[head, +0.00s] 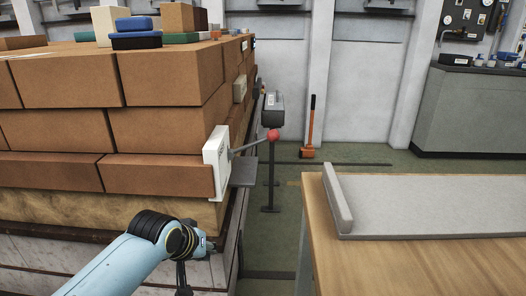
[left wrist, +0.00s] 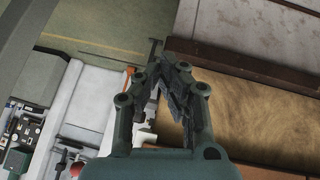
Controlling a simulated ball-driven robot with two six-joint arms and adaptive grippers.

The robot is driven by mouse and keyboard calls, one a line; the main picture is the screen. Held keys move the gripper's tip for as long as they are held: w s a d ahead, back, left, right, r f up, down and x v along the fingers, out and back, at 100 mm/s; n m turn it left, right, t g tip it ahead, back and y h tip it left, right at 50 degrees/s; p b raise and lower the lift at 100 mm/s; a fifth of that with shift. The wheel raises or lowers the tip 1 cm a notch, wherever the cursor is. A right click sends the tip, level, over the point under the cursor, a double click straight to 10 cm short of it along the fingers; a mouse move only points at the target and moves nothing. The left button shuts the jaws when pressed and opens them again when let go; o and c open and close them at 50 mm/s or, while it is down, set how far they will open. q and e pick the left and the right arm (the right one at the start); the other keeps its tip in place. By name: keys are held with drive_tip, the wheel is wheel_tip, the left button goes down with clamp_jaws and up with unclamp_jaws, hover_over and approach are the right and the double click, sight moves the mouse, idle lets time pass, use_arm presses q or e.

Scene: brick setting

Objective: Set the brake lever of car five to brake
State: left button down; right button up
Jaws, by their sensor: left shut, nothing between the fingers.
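The brake lever (head: 250,146) is a grey rod with a red ball knob (head: 273,134). It sticks out to the right, tilted slightly upward, from a white plate (head: 216,163) at the corner of the brick load. The plate's marking is too small to read. My left gripper (head: 184,291) is low in the head view, below and left of the lever and apart from it, mostly cut off by the bottom edge. In the left wrist view my left gripper (left wrist: 170,68) is shut and empty. A small red ball (left wrist: 76,169) shows at lower left there. My right gripper is out of view.
Stacked bricks (head: 150,130) on a car fill the left, with coloured blocks on top. A dark box on a post (head: 272,115) stands behind the knob. A wooden table (head: 420,265) with a grey tray (head: 430,195) is at right. Floor between is clear.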

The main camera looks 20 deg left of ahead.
use_arm(q)
drive_tip(key=w+d+r+n+t, duration=0.1)
drive_tip(key=w+r, duration=0.3)
drive_tip(key=r, duration=0.6)
drive_tip(key=w+r+n+t+h, duration=0.1)
drive_tip(key=w+r, duration=0.4)
drive_tip(key=r, duration=0.5)
drive_tip(key=w+d+r+n+t, duration=0.1)
drive_tip(key=w+r+t, duration=0.2)
drive_tip(key=r, duration=0.8)
drive_tip(key=shift+w+d+b, duration=0.3)
drive_tip(key=shift+w+d, duration=0.05)
drive_tip(key=shift+w, duration=0.55)
